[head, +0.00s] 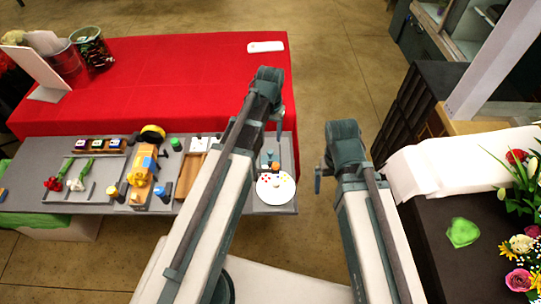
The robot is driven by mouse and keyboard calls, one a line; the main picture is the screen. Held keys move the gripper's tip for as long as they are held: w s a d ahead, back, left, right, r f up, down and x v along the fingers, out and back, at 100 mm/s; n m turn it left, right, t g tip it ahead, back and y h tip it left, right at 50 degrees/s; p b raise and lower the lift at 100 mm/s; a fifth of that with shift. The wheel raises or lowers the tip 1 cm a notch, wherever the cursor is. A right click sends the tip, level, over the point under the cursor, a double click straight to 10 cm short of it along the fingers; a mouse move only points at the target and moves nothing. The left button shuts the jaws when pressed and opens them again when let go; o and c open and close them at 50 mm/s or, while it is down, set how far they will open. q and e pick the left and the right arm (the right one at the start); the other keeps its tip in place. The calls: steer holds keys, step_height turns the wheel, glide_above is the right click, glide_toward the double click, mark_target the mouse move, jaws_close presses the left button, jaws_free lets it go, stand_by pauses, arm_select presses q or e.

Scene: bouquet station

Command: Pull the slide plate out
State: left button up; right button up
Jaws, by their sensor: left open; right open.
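A long grey plate (225,205) lies along the front of the red-covered table (200,75), bearing several objects. I cannot tell whether this is the slide plate or how it is mounted. My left arm reaches across the plate's right part and hides some of it. My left gripper (280,117) is open, seen small beside the arm's end, near the table's right front corner; contact cannot be told. My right gripper (318,180) is open and empty, right of the plate's right end, apparently over the floor.
On the plate are a yellow device (142,172), a tray with flowers (92,192) and a round white dish with red dots (275,189). Pots stand at the back left. A dark counter with flowers (462,232) is on the right. Floor shows between.

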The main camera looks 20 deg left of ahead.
mark_target(270, 151)
arm_select(q)
step_height(270, 151, down, 11)
steer(key=b, duration=0.9)
steer(key=shift+r+b, duration=0.1)
steer(key=shift+b, duration=0.3)
jaws_close()
stand_by(0.6)
